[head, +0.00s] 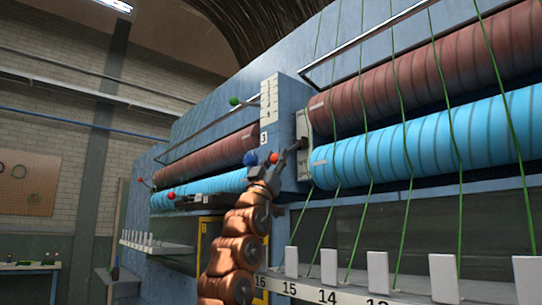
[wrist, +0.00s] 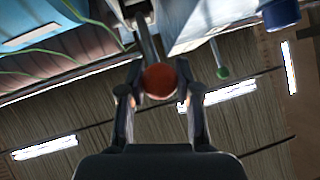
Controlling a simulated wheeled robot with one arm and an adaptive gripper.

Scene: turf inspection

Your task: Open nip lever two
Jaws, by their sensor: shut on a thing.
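A grey lever with a red ball knob (head: 273,158) reaches left from a pale bracket (head: 303,140) beside the ends of the nearer rollers. Its number is not readable. In the wrist view the red knob (wrist: 159,81) sits between the two fingers, with the grey shaft running up from it. My gripper (head: 268,168) is shut on this knob; it also shows in the wrist view (wrist: 158,88). Part of the knob is hidden by the fingers in the head view.
A blue ball (head: 250,159) is close left of my gripper. A green knob (head: 234,101) is up left. A brown roller (head: 440,80) and blue roller (head: 430,135) are at right, crossed by green strands. White blocks (head: 442,278) line the numbered rail below.

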